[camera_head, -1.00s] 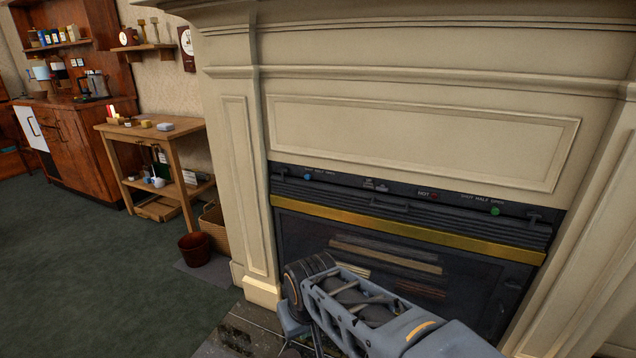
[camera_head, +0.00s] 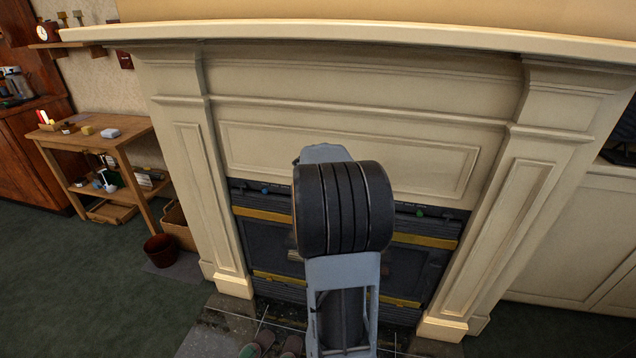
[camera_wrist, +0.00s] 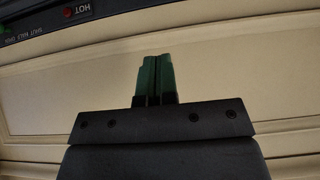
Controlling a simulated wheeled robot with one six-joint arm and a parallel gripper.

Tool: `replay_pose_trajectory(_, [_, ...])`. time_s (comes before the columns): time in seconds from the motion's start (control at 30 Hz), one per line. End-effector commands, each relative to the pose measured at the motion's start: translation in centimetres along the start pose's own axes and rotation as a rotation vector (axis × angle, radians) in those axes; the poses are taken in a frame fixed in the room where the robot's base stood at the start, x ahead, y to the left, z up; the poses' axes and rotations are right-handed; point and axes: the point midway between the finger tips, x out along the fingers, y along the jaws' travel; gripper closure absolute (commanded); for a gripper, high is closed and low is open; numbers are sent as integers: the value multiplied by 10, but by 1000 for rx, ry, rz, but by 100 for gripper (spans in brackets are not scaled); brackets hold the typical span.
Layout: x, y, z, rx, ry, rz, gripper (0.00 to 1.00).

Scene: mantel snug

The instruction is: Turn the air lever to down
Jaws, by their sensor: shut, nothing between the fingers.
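The dark control strip (camera_head: 395,206) runs across the top of the fireplace opening. A blue knob (camera_head: 265,189) sits at its left end and a green knob (camera_head: 419,212) at its right. I cannot tell which is the air lever, nor how either is turned. In the wrist view, my gripper (camera_wrist: 157,78) has its green fingers shut together and empty, over the cream mantel panel. Part of the strip (camera_wrist: 50,18) shows upside down at the upper left, with a red HOT mark and SHUT HALF OPEN lettering. My arm hides the strip's middle and my gripper in the head view.
The cream mantel surround (camera_head: 232,286) has a shelf (camera_head: 330,35) jutting out above. A wooden side table (camera_head: 70,140), a wicker basket (camera_head: 178,226) and a dark red pot (camera_head: 160,250) stand to the left. Green carpet (camera_head: 70,290) is clear at the lower left.

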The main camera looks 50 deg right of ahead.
Motion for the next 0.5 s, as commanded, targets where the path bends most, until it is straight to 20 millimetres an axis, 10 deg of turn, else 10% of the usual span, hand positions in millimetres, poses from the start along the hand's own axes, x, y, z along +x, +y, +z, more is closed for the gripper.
replay_pose_trajectory(0.5, [90,-10,4,-9,1,7,100])
